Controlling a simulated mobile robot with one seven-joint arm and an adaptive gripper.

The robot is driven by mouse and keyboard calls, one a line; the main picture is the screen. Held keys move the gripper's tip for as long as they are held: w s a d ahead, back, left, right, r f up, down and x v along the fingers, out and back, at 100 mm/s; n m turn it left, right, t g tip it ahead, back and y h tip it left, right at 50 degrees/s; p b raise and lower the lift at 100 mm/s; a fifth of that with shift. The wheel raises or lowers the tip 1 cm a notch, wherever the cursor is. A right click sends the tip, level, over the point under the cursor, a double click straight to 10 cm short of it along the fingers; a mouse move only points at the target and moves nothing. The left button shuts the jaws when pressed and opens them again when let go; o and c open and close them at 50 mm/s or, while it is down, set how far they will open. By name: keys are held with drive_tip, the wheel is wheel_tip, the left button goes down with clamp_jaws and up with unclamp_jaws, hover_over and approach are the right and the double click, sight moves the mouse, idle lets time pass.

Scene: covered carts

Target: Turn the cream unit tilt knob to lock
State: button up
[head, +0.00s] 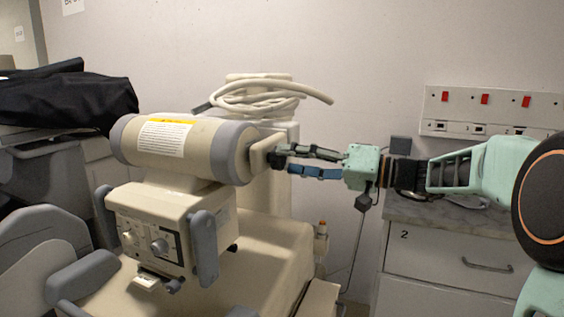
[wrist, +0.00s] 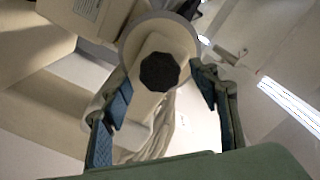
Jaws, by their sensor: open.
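The cream unit (head: 185,205) stands left of centre in the head view, with a thick horizontal cylinder (head: 205,145) on top. A dark eight-sided knob (wrist: 160,72) sits on a pale arm at the cylinder's grey end cap (wrist: 137,25), seen face-on in the wrist view. In the head view the knob (head: 277,160) is a small dark shape at the cylinder's right end, partly hidden by my fingers. My gripper (head: 288,161) reaches in from the right. It is open, with one finger on each side of the knob in the wrist view. I cannot tell whether they touch it.
A coiled pale cable (head: 262,97) lies behind the cylinder. A control panel (head: 150,240) with dials and grey handles is on the unit's front. A drawer cabinet (head: 455,260) stands at the right under a wall socket panel (head: 490,111). A black cover (head: 70,100) lies at the left.

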sight(284, 159)
drive_tip(key=shift+x, duration=1.55)
drive_tip(key=shift+c, duration=0.3)
drive_tip(key=c, duration=1.1)
